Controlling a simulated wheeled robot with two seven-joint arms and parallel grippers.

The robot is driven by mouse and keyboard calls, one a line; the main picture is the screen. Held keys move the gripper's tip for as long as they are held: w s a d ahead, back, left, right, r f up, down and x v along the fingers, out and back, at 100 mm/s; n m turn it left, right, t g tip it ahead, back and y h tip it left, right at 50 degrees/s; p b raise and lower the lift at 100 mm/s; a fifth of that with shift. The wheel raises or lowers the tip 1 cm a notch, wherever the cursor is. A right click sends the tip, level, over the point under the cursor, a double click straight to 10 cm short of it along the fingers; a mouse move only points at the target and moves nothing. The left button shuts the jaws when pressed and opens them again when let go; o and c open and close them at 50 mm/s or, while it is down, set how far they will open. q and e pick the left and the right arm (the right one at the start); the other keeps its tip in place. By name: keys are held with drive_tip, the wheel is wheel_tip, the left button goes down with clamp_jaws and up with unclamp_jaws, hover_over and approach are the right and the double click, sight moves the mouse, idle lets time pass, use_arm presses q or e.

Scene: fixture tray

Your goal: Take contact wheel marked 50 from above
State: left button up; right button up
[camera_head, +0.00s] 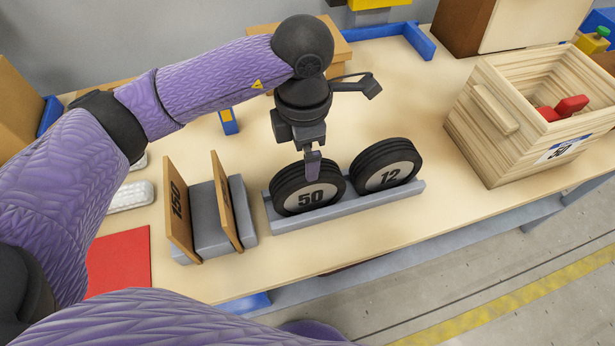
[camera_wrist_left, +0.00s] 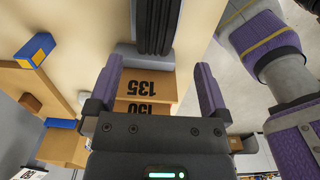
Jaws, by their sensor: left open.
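The contact wheel marked 50 (camera_head: 308,199) is black and grooved with a pale face. It stands upright in a grey holder (camera_head: 350,207), left of the wheel marked 12 (camera_head: 388,176). My left gripper (camera_head: 312,162) points down at the top of wheel 50 and partly covers its upper edge; whether it touches cannot be told. In the left wrist view my gripper (camera_wrist_left: 156,75) has its fingers wide apart. The grooved rim of a wheel (camera_wrist_left: 155,25) shows ahead between the fingers, its far part cut off by the frame. My right gripper is out of view.
Boards in a grey stand (camera_head: 208,222), one marked 150, are left of the wheels. A wooden crate (camera_head: 490,155) with red items stands at right. A red mat (camera_head: 120,262) lies at left. Bare table shows in front of the crate.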

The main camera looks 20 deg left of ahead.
sight(308, 189)
use_arm(q)
wheel_tip(308, 189, down, 8)
drive_tip(key=b, duration=0.1)
drive_tip(key=shift+w+d+r+b, duration=0.2)
drive_tip(key=shift+w+b, duration=0.1)
drive_tip(key=shift+w, duration=0.15)
drive_tip(key=shift+r, duration=0.1)
clamp_jaws()
